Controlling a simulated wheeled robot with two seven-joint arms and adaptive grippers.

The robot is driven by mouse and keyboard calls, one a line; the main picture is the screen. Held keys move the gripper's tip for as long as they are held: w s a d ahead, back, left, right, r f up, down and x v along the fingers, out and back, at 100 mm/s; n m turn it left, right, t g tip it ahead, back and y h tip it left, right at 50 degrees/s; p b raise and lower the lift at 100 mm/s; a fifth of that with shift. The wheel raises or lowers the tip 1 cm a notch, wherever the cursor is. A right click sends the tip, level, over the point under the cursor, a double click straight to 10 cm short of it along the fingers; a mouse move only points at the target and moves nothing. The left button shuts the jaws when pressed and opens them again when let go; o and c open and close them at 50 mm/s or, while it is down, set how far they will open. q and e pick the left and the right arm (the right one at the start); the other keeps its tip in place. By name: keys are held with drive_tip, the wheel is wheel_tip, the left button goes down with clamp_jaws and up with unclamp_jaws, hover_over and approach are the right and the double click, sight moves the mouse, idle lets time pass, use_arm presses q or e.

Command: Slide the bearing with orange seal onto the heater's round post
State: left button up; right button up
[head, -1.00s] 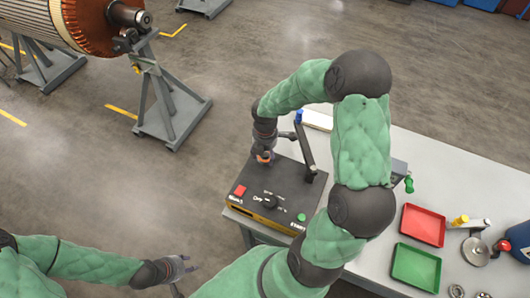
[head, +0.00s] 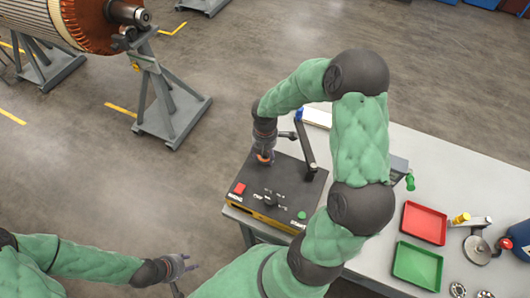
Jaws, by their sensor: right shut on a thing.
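The heater (head: 300,185) is a black box with a red button, a green button and dark controls on its top, at the near left end of the table. My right gripper (head: 264,157) points down at the heater's back left part, shut on the bearing with orange seal (head: 264,158). Only a small orange bit of the bearing shows; the gripper covers the rest. The round post is hidden there, so I cannot tell whether the bearing is around it. My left gripper (head: 184,267) is empty, fingers apart, left of the heater and away from the table.
A dark bar (head: 305,145) with a blue end rises from the heater beside my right gripper. A red tray (head: 424,223) and a green tray (head: 417,265) lie to the right on the table (head: 455,170). Loose bearings (head: 458,290) lie near them. A rotor on stands (head: 172,115) is at the back left.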

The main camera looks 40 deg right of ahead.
drive_tip(key=shift+f, duration=0.45)
idle(0.4)
drive_tip(key=o, duration=1.4)
drive_tip(key=shift+r, duration=0.1)
drive_tip(key=shift+r+p, duration=3.65)
drive_tip(key=shift+r, duration=0.8)
drive_tip(key=shift+f, duration=0.1)
